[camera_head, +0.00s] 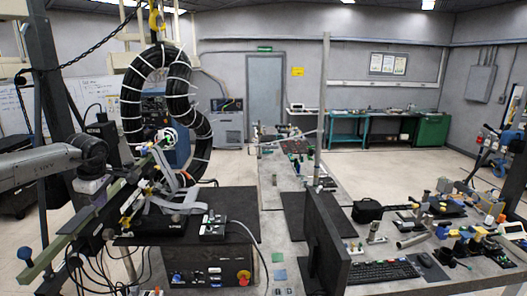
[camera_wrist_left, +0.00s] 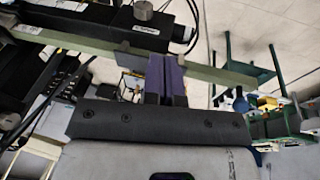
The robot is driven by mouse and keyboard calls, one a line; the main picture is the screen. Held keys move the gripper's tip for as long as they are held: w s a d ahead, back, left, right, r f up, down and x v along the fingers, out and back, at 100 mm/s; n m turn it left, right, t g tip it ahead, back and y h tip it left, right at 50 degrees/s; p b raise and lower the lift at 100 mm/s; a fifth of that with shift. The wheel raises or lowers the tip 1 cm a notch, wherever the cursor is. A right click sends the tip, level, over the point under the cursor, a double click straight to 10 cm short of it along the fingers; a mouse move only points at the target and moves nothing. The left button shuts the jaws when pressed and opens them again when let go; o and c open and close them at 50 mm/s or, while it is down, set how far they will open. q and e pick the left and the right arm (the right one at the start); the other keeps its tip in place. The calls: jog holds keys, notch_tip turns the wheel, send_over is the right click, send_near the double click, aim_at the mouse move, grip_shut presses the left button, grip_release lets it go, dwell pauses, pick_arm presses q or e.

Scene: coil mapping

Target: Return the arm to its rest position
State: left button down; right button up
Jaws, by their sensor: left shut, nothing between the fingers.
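My left arm (camera_head: 40,165) comes in from the left in the head view. It bends down at a dark joint, and its wrist (camera_head: 90,186) is close to a green rail carrying dark devices. In the left wrist view my left gripper (camera_wrist_left: 165,75) is shut and empty, with its purple fingers together in front of the dark palm. The green beam (camera_wrist_left: 100,45) passes behind the fingers; whether they touch it I cannot tell. My right gripper is not in view.
A large black coil (camera_head: 131,100) with white ties hangs from a yellow hook (camera_head: 156,18) beside the rail. A black box (camera_head: 210,270) with cables stands below. A monitor (camera_head: 325,235), keyboard (camera_head: 383,272) and loose tools crowd the right. Floor beyond is open.

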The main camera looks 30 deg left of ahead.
pick_arm(q)
jog(key=w+d+r+n+t+h, duration=0.1)
jog(key=w+d+r+n+t, duration=0.2)
jog(key=w+d+n+t, duration=0.4)
jog(key=w+d+r+n+t, duration=0.25)
jog(key=w+n+t, duration=0.25)
jog(key=w+t, duration=0.35)
jog(key=s+d+f+n+g+y+p, duration=0.15)
jog(key=s+f+n+g+y, duration=0.3)
jog(key=s+f+n, duration=0.85)
jog(key=s+d+f+n+g+y, duration=0.2)
jog(key=s+f+n+g+y, duration=0.3)
jog(key=s+f+n, duration=0.95)
jog(key=s+d+f+n+g+h, duration=0.15)
jog(key=s+d+f+h, duration=0.3)
jog(key=d+f, duration=0.6)
jog(key=s+d+f+n+h+p, duration=0.1)
jog(key=s+d+n+h, duration=0.1)
jog(key=d, duration=1.1)
jog(key=s+d+f+n+g+h+p, duration=0.1)
jog(key=s+d+h, duration=0.4)
jog(key=d, duration=0.8)
jog(key=shift+s+f+n+p, duration=0.2)
jog(key=shift+s+n+p, duration=0.4)
jog(key=shift+n, duration=0.4)
